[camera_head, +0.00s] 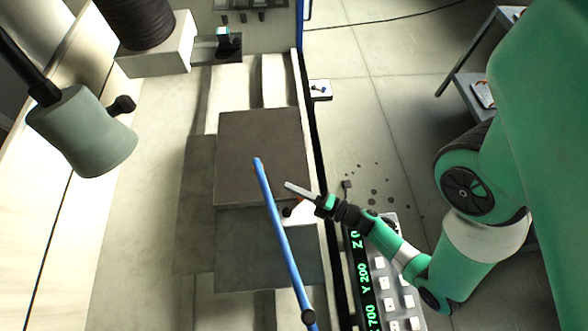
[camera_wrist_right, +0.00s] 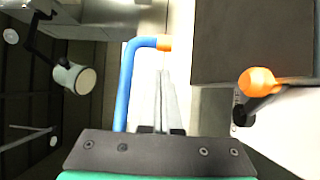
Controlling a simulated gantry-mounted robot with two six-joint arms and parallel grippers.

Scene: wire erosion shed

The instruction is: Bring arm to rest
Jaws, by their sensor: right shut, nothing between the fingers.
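My right arm comes in from the right in the head view. Its slim right gripper (camera_head: 290,187) is shut and empty, with the tips over the machine bed beside the dark square block (camera_head: 250,135). In the right wrist view the closed fingers of the right gripper (camera_wrist_right: 164,78) point up the picture, just below the orange tip of a bent blue tube (camera_wrist_right: 124,88). I cannot tell whether they touch it. My left gripper is not in view.
The blue tube (camera_head: 275,215) slants across the bed left of the gripper. A control panel with green digits (camera_head: 363,275) lies below my right forearm. A black part with an orange end (camera_wrist_right: 259,82) stands right of the fingers. Concrete floor (camera_head: 365,120) is open beyond the bed.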

